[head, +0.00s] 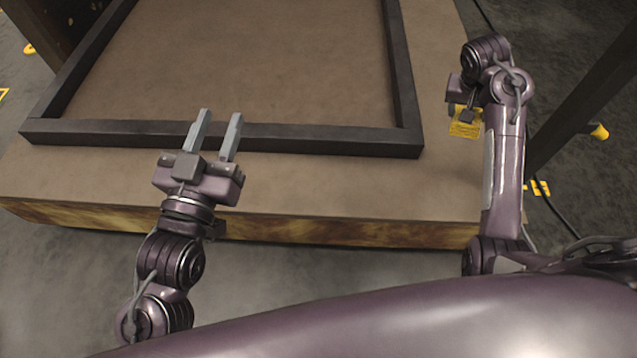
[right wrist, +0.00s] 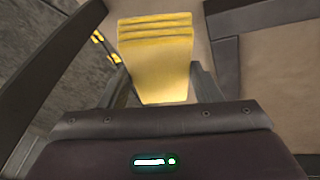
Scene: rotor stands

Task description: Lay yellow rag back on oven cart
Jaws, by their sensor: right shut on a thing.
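The yellow rag (head: 465,127) shows below my right gripper (head: 468,112) in the head view, over the right part of a tan top with a worn wooden edge. In the right wrist view the rag (right wrist: 157,65) is a folded, layered yellow piece between the fingers of my right gripper (right wrist: 155,85), which is shut on it. I cannot tell whether the rag touches the top. My left gripper (head: 220,114) is open and empty, with its fingers over the front bar of the dark frame. Nothing in view is clearly the oven cart.
The dark raised frame (head: 290,138) takes up most of the tan top (head: 350,180). A bare strip runs along the front and right. A dark post (head: 590,95) stands at the right, with a cable and yellow markings on the grey floor.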

